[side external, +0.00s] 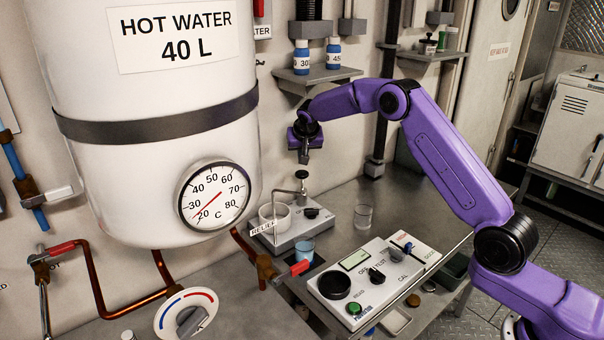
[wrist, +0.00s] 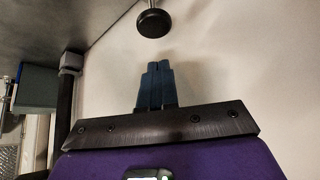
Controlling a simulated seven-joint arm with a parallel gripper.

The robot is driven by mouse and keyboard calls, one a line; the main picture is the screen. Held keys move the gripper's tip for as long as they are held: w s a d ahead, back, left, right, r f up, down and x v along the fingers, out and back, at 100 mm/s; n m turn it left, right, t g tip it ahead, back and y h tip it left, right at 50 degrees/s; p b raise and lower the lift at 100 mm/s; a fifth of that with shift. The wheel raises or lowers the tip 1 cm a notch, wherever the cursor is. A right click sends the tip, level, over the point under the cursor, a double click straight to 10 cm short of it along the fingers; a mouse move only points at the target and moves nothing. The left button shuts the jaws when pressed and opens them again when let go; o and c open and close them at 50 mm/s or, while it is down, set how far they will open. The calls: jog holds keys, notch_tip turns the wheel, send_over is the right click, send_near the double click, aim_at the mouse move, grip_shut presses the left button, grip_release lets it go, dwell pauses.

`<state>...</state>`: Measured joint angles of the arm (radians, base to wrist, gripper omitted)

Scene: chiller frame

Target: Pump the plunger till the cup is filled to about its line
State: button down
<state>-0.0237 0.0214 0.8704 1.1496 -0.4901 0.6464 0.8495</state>
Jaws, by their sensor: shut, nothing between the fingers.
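The plunger has a round black knob (side external: 303,175) on a thin rod, standing up from a grey pump base (side external: 300,232). The knob also shows at the top of the wrist view (wrist: 153,22). My gripper (side external: 304,160) is shut and empty, pointing down just above the knob with a small gap. Its blue fingers lie together in the wrist view (wrist: 155,85). A small clear cup (side external: 304,250) with bluish contents stands in front of the pump base. Its line and exact level are too small to read. A second clear cup (side external: 363,216) stands on the bench to the right.
A white round vessel (side external: 273,219) sits on the pump base's left. A control box (side external: 365,275) with knobs stands in front. Bench space is clear around the second cup.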

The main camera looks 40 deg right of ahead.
jog(key=s+a+r+n+g+y, duration=0.1)
jog(key=s+a+r+n, duration=0.25)
jog(key=s+a, duration=0.45)
jog(key=s+a+r+n+y, duration=0.2)
jog(key=s+a+n, duration=0.2)
jog(key=s+a, duration=0.45)
jog(key=s+a+n+g, duration=0.2)
jog(key=s+n, duration=0.2)
jog(key=s, duration=1.1)
jog(key=s+d+n+g, duration=0.1)
jog(key=s+d+n, duration=0.2)
jog(key=s, duration=0.9)
jog(key=s+d+f+n+g, duration=0.1)
jog(key=s+d+n, duration=0.3)
jog(key=s, duration=0.8)
jog(key=shift+s+d+f+g+y, duration=0.3)
jog(key=shift+d+y, duration=0.1)
jog(key=shift+d, duration=0.1)
jog(key=shift+r, duration=0.1)
